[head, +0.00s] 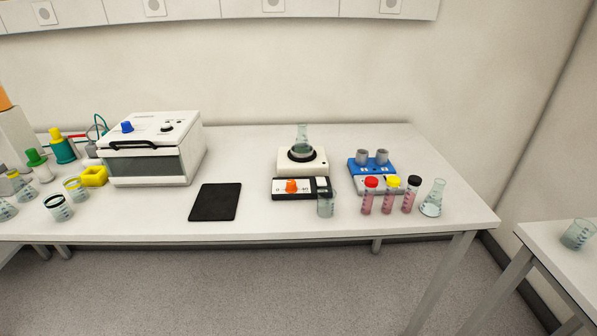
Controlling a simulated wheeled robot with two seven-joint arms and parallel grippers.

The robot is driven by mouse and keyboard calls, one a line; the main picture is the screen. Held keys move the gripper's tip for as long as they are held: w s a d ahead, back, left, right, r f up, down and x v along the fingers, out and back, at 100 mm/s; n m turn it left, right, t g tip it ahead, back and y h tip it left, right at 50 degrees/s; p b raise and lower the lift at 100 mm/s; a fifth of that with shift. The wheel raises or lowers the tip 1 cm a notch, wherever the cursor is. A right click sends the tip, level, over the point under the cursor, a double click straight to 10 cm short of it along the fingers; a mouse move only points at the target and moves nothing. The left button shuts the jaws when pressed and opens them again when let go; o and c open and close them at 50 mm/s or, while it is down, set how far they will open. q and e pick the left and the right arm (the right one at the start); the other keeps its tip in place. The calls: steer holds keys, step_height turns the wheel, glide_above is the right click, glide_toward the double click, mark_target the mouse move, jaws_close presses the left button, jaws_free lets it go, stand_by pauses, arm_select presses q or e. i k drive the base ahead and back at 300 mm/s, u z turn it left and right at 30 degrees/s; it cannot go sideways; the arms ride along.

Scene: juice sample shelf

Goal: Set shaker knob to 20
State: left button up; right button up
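A small white device (302,160) with a dark round holder stands on the bench right of centre, and I take it to be the shaker. A conical flask (303,138) with greenish liquid stands upright in its holder. An orange knob (291,186) sits on its black-and-white front panel (312,195). The panel's markings are too small to read surely, so I cannot tell the knob's setting. A glass beaker (325,204) stands in front of the panel's right end and partly covers it. Neither of my grippers shows.
A blue rack (357,177), several capped tubes and a flask (433,198) stand close on the right. A black pad (214,202) lies left of the device. A white box (153,146) with a blue knob stands further left. The bench's front strip is mostly clear.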

mark_target(291, 188)
steer(key=z, duration=0.7)
steer(key=k, duration=0.75)
steer(key=z, duration=0.55)
